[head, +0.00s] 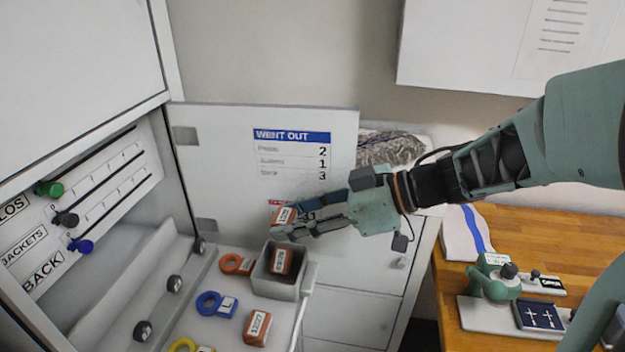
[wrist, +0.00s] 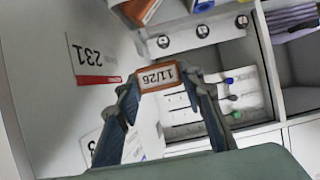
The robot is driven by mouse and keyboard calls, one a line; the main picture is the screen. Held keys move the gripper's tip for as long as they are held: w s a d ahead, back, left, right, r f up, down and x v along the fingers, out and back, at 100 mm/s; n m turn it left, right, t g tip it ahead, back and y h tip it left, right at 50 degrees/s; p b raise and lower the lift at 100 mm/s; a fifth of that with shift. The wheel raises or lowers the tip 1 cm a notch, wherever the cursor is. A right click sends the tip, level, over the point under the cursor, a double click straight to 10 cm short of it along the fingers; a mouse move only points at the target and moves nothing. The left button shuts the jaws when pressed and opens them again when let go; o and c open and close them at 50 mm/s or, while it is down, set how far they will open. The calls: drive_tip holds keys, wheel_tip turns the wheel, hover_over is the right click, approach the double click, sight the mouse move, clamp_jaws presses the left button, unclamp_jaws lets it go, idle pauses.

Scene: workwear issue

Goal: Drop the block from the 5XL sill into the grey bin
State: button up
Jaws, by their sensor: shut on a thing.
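My gripper (head: 291,222) is shut on an orange-brown block (head: 283,215) with a white label. In the wrist view the block (wrist: 165,76) sits between the fingertips, its label reading 11/26 upside down. In the head view the held block appears just above the far rim of the grey bin (head: 274,287); I cannot tell whether it is over the opening. Another labelled block (head: 282,261) is inside the bin. A third labelled block (head: 257,327) is on the pale shelf in front of the bin. I cannot read a 5XL mark.
An open door with a WENT OUT sheet (head: 291,157) stands behind. Colored slider knobs (head: 66,219) are at left. A wooden bench (head: 575,235) is at right.

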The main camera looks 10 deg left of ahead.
drive_tip(key=shift+f+b, duration=0.55)
drive_tip(key=shift+f, duration=0.15)
drive_tip(key=o, duration=1)
drive_tip(key=v, duration=1.2)
drive_tip(key=shift+s+r, duration=0.1)
